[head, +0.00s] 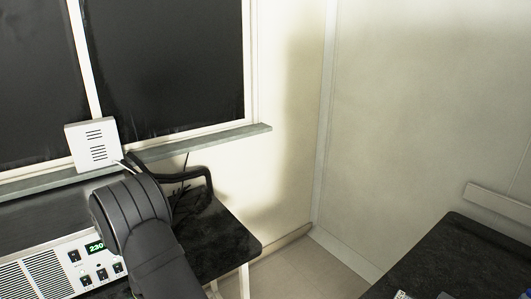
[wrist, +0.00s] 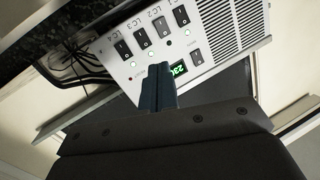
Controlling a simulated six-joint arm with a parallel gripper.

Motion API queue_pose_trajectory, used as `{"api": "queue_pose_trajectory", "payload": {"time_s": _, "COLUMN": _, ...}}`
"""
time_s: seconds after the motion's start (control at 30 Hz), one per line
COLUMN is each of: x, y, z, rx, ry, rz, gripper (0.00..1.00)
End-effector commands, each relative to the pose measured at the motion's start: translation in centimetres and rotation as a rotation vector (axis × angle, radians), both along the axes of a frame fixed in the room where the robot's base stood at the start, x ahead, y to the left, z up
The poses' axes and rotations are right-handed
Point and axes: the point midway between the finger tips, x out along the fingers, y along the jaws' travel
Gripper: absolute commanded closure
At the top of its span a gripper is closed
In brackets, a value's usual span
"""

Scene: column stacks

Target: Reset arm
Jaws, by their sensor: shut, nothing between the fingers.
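My gripper (wrist: 161,70) shows in the wrist view as two dark blue-grey fingers pressed together, with nothing between them. The fingertips lie in front of a white control panel (wrist: 215,55) in that picture and partly cover its green display (wrist: 178,69). I cannot tell whether they touch the panel. In the head view, my black arm reaches up from the bottom edge left of the middle, and the fingers cannot be made out there. The control panel (head: 38,277) shows beside the arm at the lower left, with its lit green display reading 230.
Several black rocker switches (wrist: 142,38) and small green lights are on the panel. Dark cables (wrist: 82,62) run beside it. A white slotted box (head: 91,145) stands by the window sill (head: 225,134). A dark table (head: 455,255) is at the lower right, with open floor (head: 305,265) between.

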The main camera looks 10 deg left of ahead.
Motion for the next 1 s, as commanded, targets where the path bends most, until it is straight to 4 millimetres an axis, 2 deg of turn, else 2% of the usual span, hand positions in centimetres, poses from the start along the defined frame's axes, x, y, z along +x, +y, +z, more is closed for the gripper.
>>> {"api": "queue_pose_trajectory", "payload": {"time_s": 0.27, "x": 0.0, "y": -1.3, "z": -0.3, "rx": -0.090, "ry": -0.202, "rz": 0.076, "gripper": 1.00}}
{"api": "queue_pose_trajectory", "payload": {"time_s": 0.33, "x": 0.5, "y": 0.2, "z": -0.3, "rx": -0.086, "ry": -0.201, "rz": 0.077, "gripper": 1.00}}
{"api": "queue_pose_trajectory", "payload": {"time_s": 0.5, "x": 1.5, "y": 2.1, "z": -0.5, "rx": -0.086, "ry": -0.199, "rz": 0.076, "gripper": 1.00}}
{"api": "queue_pose_trajectory", "payload": {"time_s": 0.7, "x": 1.9, "y": 3.0, "z": -0.6, "rx": -0.086, "ry": -0.196, "rz": 0.075, "gripper": 1.00}}
{"api": "queue_pose_trajectory", "payload": {"time_s": 0.93, "x": 1.9, "y": 3.0, "z": -0.6, "rx": -0.087, "ry": -0.195, "rz": 0.075, "gripper": 1.00}}
{"api": "queue_pose_trajectory", "payload": {"time_s": 1.0, "x": 2.0, "y": 2.9, "z": -0.6, "rx": -0.087, "ry": -0.195, "rz": 0.075, "gripper": 0.88}}
